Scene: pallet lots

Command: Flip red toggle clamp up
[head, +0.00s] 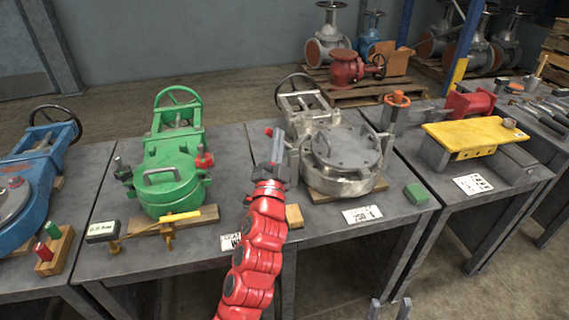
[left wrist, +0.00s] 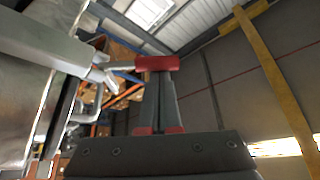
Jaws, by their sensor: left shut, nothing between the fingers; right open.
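The silver valve (head: 345,185) stands on the middle table with a round lid and a handwheel behind it. The red toggle clamp's grip (head: 268,131) shows at the valve's left side; its base is hidden behind my gripper. In the left wrist view the red grip (left wrist: 157,63) lies crosswise at my fingertips, with a metal arm running left from it to the silver body. My left gripper (head: 278,143) is shut and empty, its tips at the grip; whether they touch I cannot tell. My right gripper (head: 386,309) is open and empty at the bottom edge, away from the valve.
A green valve (head: 170,175) with a red grip (head: 204,160) stands to the left. A wood block (head: 294,215), a label card (head: 362,214) and a green block (head: 417,194) lie near the silver valve. An orange-handled post (head: 396,100) stands to its right.

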